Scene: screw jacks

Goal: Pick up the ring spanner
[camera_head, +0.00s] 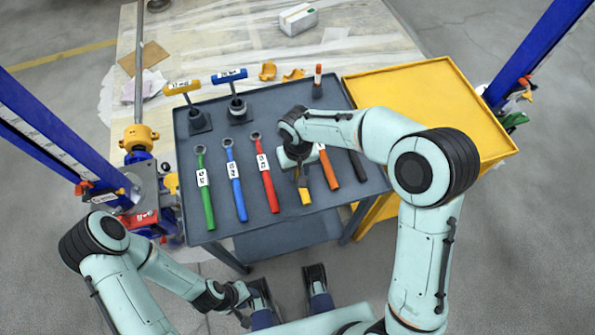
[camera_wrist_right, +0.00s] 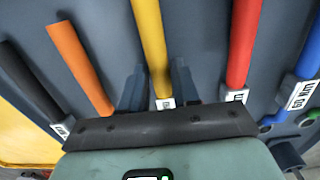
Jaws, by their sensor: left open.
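Several ring spanners with coloured handles lie in a row on the dark tray top (camera_head: 262,215): green (camera_head: 204,188), blue (camera_head: 236,180), red (camera_head: 265,178), yellow (camera_head: 306,197), orange (camera_head: 328,167) and black (camera_head: 357,166). My right gripper (camera_head: 303,175) hangs over the yellow one and hides its upper part. In the right wrist view the fingers of the right gripper (camera_wrist_right: 158,82) stand either side of the yellow spanner (camera_wrist_right: 150,40); whether they press on it is unclear. My left gripper (camera_head: 290,283) is open and empty in front of the tray.
Two T-handled tools, yellow (camera_head: 182,88) and blue (camera_head: 230,75), stand at the tray's back left. A yellow side table (camera_head: 420,85) adjoins on the right. Blue jack posts (camera_head: 50,140) (camera_head: 535,50) rise on both sides. Orange and red spanners lie close beside the right fingers.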

